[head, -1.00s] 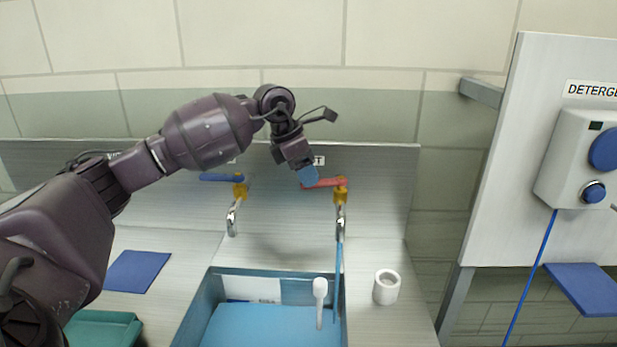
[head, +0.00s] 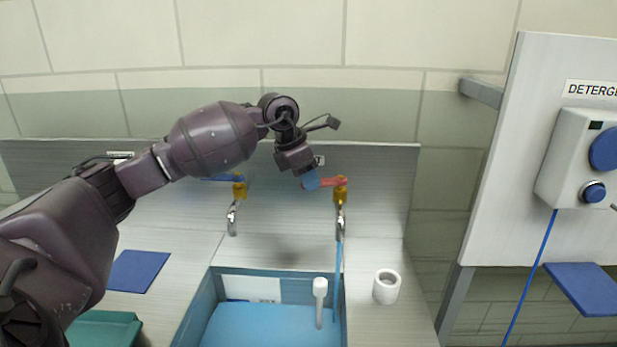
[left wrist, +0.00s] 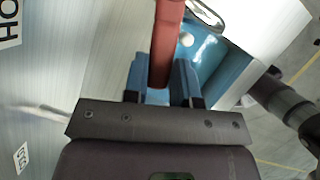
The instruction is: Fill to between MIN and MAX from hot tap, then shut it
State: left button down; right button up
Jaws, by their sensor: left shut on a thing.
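The hot tap (head: 341,215) stands at the back right of the sink, with a red lever (head: 334,182) on its yellow body. My left gripper (head: 312,180) is shut on the red lever. In the left wrist view its blue fingers (left wrist: 165,72) sit on both sides of the lever (left wrist: 166,40). A thin blue stream of water (head: 338,265) runs from the spout into the sink basin (head: 195,310). Blue water (head: 262,328) covers the basin's bottom. A white panel (head: 252,289) shows on the back wall above the water; MIN and MAX marks are not readable. My right gripper is out of view.
A second tap (head: 233,215) with a blue lever stands to the left. A white-headed stick (head: 320,290) stands in the basin. A white cup (head: 386,287) is on the right counter, a blue cloth (head: 138,272) on the left. A detergent dispenser (head: 570,155) hangs at right.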

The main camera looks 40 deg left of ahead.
pick_arm(q)
jog(key=w+m+b, duration=0.1)
jog(key=m, duration=0.1)
jog(key=w+a+m+g+h+b, duration=0.1)
jog(key=b, duration=0.1)
jog(key=shift+a+r+m, duration=0.15)
jog(key=shift+a+m, duration=0.15)
jog(key=shift+m, duration=0.1)
jog(key=c, duration=1.3)
grip_release()
jog(key=o, duration=0.4)
jog(key=v, duration=1)
jog(key=shift+s+a+r, duration=0.1)
jog(key=shift+a+r, duration=0.1)
jog(key=shift+r, duration=0.15)
